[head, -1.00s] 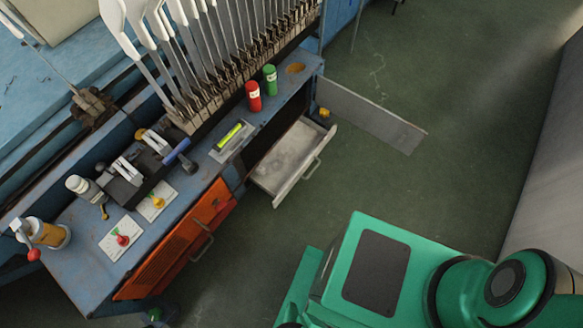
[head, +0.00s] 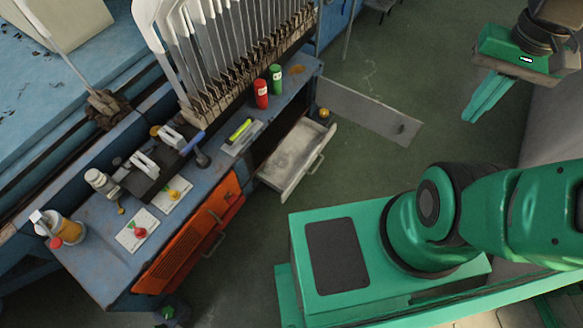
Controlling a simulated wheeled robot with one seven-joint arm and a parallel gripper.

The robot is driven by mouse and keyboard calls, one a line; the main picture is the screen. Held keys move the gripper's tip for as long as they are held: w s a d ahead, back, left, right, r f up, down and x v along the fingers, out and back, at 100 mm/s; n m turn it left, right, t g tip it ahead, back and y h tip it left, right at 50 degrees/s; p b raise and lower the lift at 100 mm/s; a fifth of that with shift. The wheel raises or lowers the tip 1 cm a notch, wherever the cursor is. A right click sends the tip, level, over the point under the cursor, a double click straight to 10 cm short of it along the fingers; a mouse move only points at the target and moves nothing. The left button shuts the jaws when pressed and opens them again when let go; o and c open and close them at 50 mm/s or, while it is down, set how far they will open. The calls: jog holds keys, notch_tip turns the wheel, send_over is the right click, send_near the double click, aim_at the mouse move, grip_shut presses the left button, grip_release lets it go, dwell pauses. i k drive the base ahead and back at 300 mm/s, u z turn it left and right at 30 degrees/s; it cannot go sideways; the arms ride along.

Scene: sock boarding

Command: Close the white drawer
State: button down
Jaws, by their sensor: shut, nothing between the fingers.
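The white drawer (head: 290,170) is pulled out of the blue workbench (head: 85,257), below the bench top near its right end. Its inside looks empty, and a bar handle (head: 316,164) is on its front. My gripper (head: 474,112) is in the upper right, high and well to the right of the drawer, touching nothing. Its green fingers are together with nothing between them.
A grey door panel (head: 370,112) stands swung open just behind the drawer. An orange door (head: 190,240) with a handle is to its left. Red (head: 261,94) and green (head: 277,78) cylinders stand on the bench top. Bare floor lies right of the drawer.

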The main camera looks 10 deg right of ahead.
aim_at(290, 160)
jog(key=z, duration=1.2)
jog(key=k, duration=1.05)
jog(key=u, duration=0.9)
jog(key=i, duration=1.6)
jog(key=z, duration=0.05)
